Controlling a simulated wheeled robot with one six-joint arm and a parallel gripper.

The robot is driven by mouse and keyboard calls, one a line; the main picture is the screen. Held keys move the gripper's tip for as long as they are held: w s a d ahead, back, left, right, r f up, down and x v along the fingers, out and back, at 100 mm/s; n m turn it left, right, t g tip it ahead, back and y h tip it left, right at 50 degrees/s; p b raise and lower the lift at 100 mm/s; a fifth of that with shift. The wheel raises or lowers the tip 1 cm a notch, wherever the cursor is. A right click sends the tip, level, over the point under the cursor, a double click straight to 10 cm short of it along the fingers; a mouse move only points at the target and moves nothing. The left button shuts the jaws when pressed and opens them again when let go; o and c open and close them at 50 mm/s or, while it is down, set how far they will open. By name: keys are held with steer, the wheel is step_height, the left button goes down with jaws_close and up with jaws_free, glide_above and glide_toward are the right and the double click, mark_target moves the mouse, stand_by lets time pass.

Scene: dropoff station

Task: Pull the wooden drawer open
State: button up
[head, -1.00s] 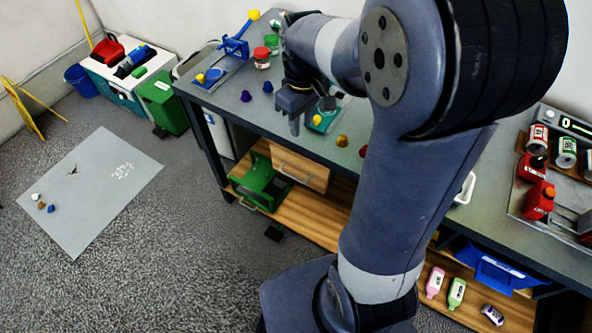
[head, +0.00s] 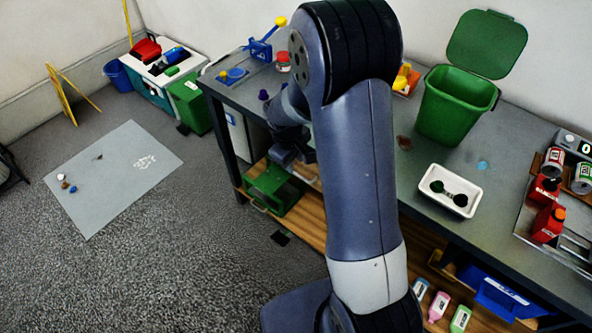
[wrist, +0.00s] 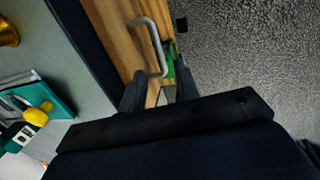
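The wooden drawer (wrist: 118,38) shows its front at the top of the wrist view, with a grey metal bar handle (wrist: 151,34). In the head view only a sliver of the drawer (head: 308,173) shows beneath the workbench; my arm hides the rest. My gripper (wrist: 160,84) is open and empty, its two dark fingers apart. The near end of the handle appears between the fingertips in the wrist view; I cannot tell whether they touch it. In the head view my gripper (head: 290,158) is low in front of the bench edge.
The green crate (head: 268,190) is on the lower shelf beside the drawer. The workbench (head: 408,170) edge is close to my arm. A green bin (head: 450,105) and a white tray (head: 436,190) stand on top. The floor (head: 190,240) in front is open.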

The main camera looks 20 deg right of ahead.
mark_target(297, 174)
steer(key=shift+w+d+f, duration=0.1)
steer(key=shift+d+f, duration=0.05)
steer(key=shift+f, duration=0.75)
steer(key=shift+w+d+f, duration=0.1)
steer(key=shift+f, duration=0.8)
steer(key=shift+w+d+f, duration=0.1)
steer(key=shift+d+f, duration=0.05)
steer(key=shift+f, duration=0.75)
jaws_close()
